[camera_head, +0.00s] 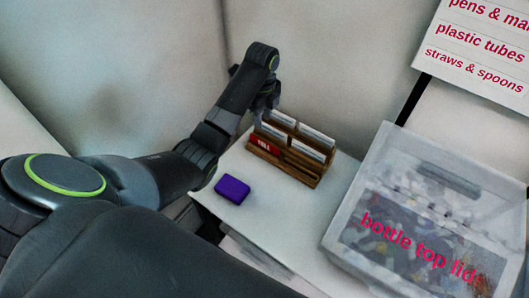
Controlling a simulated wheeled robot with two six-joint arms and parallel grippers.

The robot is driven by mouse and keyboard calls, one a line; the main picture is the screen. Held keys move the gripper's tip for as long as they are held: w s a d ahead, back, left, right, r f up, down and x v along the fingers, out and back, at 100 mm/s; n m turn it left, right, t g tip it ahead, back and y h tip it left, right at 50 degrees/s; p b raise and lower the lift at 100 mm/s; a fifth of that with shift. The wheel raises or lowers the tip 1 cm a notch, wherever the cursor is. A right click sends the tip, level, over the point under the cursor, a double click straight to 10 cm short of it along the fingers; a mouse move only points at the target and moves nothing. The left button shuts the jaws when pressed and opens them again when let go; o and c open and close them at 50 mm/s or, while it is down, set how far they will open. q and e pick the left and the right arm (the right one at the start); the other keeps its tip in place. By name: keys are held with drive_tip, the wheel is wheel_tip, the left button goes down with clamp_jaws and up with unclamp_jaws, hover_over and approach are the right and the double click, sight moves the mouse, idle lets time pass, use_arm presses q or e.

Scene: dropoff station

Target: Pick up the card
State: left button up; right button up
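A wooden card holder (283,168) stands on a white table. It holds several whitish cards (309,151) in slots, and a red card (264,145) with white lettering sits at its front left. My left arm reaches in from the left, and my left gripper (267,107) is at the back left corner of the holder, close to the cards there. Its fingers are dark and partly hidden by the arm, so I cannot tell whether they are open, or whether they touch a card. My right gripper is not in view.
A small purple box (232,189) lies on the table (262,219) at front left of the holder. A clear bin (350,228) labelled "bottle top lids" stands at right. A white sign (478,40) hangs at top right. Pale walls stand behind.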

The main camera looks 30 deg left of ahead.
use_arm(q)
hover_over(264, 142)
wheel_tip(264, 142, down, 5)
wheel_tip(264, 142, down, 4)
drive_tip(key=shift+w+f+p, duration=0.1)
drive_tip(key=shift+f+p, duration=0.05)
drive_tip(key=shift+p, duration=0.65)
drive_tip(key=shift+f, duration=0.5)
clamp_jaws()
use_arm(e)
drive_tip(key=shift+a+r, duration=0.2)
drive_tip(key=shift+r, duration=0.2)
